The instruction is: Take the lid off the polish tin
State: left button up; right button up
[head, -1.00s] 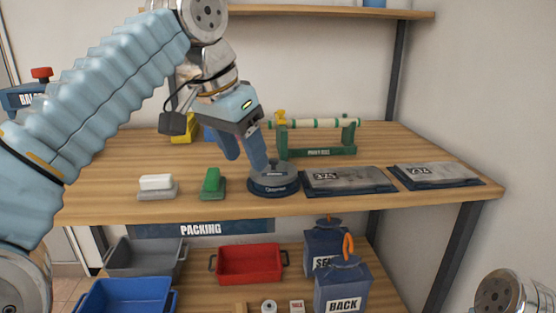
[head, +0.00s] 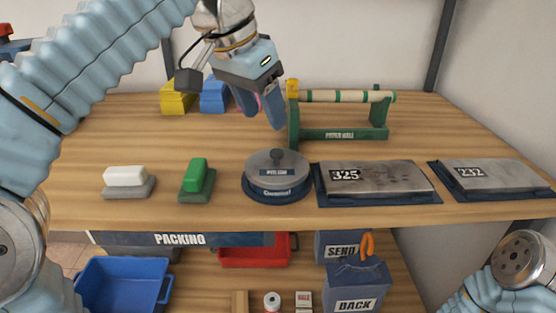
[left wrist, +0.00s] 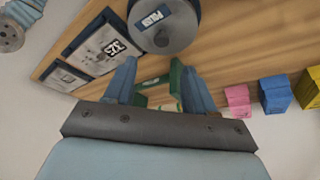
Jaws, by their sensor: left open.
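The polish tin (head: 276,188) is a round dark blue tin near the table's front edge, with a grey lid (head: 262,160) and a dark knob on top. The lid sits on the tin. My left gripper (head: 261,119) is open and empty, above and behind the tin, near the green roll stand. In the left wrist view the lid (left wrist: 175,38) is at the top, beyond the fingertips of my left gripper (left wrist: 160,75). Nothing is between the fingers at close range. My right arm shows at the lower right of the head view, but its gripper is out of view.
A green paper roll stand (head: 342,134) stands behind the tin. Two grey plates, one marked 325 (head: 375,178) and one marked 232 (head: 495,174), lie to its right. A green brush (head: 195,175) and a white one (head: 126,176) lie to its left. Yellow (head: 177,102) and blue (head: 214,97) blocks stand behind.

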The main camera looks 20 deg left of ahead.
aim_at(276, 151)
pick_arm(q)
jog(key=x, duration=0.3)
jog(key=shift+w+f, duration=0.1)
jog(key=shift+f, duration=0.2)
jog(key=x, duration=0.5)
jog(key=shift+a+f, duration=0.1)
jog(key=shift+f, duration=0.1)
jog(key=shift+c, duration=0.2)
grip_shut()
